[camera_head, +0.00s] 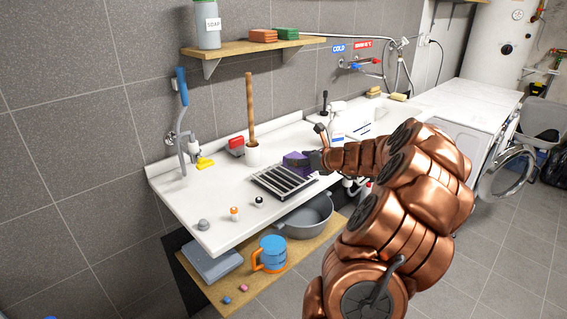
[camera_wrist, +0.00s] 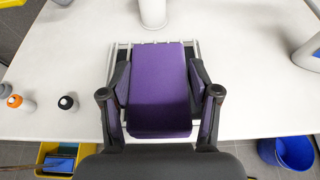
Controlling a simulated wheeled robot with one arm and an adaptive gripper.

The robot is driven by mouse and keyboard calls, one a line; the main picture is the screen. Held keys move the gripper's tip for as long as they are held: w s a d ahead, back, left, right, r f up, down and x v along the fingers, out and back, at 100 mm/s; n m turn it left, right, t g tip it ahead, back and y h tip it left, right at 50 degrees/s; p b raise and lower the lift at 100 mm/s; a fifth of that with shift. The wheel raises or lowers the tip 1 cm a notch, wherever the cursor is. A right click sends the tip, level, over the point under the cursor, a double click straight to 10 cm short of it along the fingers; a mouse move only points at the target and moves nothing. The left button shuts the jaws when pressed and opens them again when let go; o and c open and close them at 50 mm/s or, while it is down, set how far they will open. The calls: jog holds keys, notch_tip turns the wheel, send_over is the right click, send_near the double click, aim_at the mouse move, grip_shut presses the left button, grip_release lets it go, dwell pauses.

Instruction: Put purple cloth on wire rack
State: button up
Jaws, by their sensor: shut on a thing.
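The purple cloth (camera_wrist: 160,88) is a folded block held between the two fingers of my gripper (camera_wrist: 160,100), seen in the wrist view. In that view it lies over the wire rack (camera_wrist: 124,52) and covers most of it. In the head view the rack (camera_head: 283,182) lies flat on the white counter, with dark slots between pale bars. The cloth (camera_head: 296,160) shows at the rack's back right end, at the tip of my gripper (camera_head: 308,160). Whether the cloth touches the rack is hard to tell.
A white holder with a wooden handle (camera_head: 250,115) stands behind the rack. Small bottles (camera_head: 235,213) (camera_head: 259,202) stand near the counter's front edge. A white spray bottle (camera_head: 337,125) stands to the right. A shelf below holds a blue mug (camera_head: 271,252) and a grey basin (camera_head: 305,218). The counter's left part is mostly clear.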

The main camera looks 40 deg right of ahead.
aim_at(289, 154)
jog(key=w, duration=0.4)
jog(key=w+a, duration=0.1)
jog(key=w, duration=0.1)
jog(key=shift+f+p, duration=0.3)
jog(key=shift+p, duration=0.05)
jog(key=shift+f, duration=1.75)
jog(key=shift+f, duration=0.15)
jog(key=o, duration=1.1)
jog(key=shift+c, duration=0.2)
jog(key=shift+r, duration=0.2)
jog(key=v, duration=1.2)
jog(key=shift+b, duration=0.45)
